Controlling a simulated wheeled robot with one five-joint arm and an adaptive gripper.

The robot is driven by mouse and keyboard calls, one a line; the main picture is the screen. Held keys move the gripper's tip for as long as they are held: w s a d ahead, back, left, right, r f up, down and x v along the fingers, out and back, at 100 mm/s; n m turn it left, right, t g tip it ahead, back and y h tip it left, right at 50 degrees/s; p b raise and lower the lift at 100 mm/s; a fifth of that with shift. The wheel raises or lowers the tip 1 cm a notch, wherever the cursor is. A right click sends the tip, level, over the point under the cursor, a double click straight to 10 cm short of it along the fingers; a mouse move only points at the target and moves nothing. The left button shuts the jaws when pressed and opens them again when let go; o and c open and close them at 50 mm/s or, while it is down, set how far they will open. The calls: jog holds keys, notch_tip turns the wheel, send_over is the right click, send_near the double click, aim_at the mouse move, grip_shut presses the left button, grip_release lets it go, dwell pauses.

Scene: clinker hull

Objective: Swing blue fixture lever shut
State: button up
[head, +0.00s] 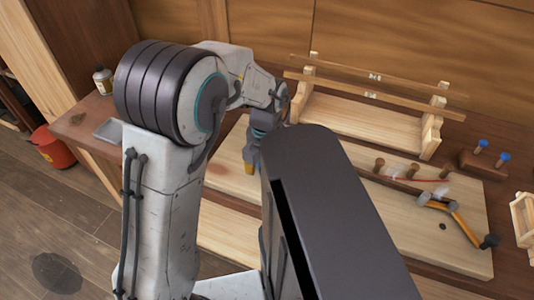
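I cannot pick out a blue fixture lever for sure. Two blue-topped pegs (480,144) stand on a small dark brown block (484,166) at the right of the bench; whether either is the lever is unclear. My arm reaches over the bench and bends down near the middle. The end of my arm, with my gripper (250,163), shows as a small grey-blue part with an orange-yellow tip over the pale board (225,165). It is well left of the blue-topped pegs. My own dark body part hides much around it, and the fingers are too small to read.
A wooden frame with long rails (375,90) stands at the back. An orange-handled tool (464,226), brown pegs (379,165) and a red strip (425,180) lie on the board at right. A bottle (103,80) stands left; a red bucket (52,147) is on the floor.

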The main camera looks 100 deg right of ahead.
notch_tip(320, 180, up, 11)
jog(key=shift+r, duration=0.1)
dwell(0.4)
dwell(0.8)
